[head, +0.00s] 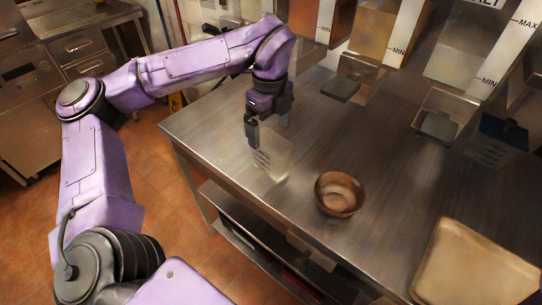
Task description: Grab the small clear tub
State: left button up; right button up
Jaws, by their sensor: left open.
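The small clear tub (271,160) stands on the steel table near its left edge. It is see-through, with faint marks on its side, and its outline is hard to make out. My left gripper (268,130) points down right above the tub, with its fingers apart and nothing seen held between them. One dark finger is at the tub's upper left side; I cannot tell whether it touches. My right gripper is not in view.
A brown bowl (339,195) stands on the table (290,205) to the right of the tub. A beige tray (470,268) lies at the lower right. Dispensers with MIN and MAX marks (465,55) line the back. The table between bowl and dispensers is clear.

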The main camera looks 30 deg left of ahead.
aim_at(271, 143)
pick_arm(q)
notch_tip(271, 143, down, 5)
jog(key=shift+d+f+p, duration=0.1)
jog(key=shift+d+p, duration=0.05)
jog(key=shift+p, duration=0.65)
jog(key=shift+f, duration=0.15)
jog(key=c, duration=1.4)
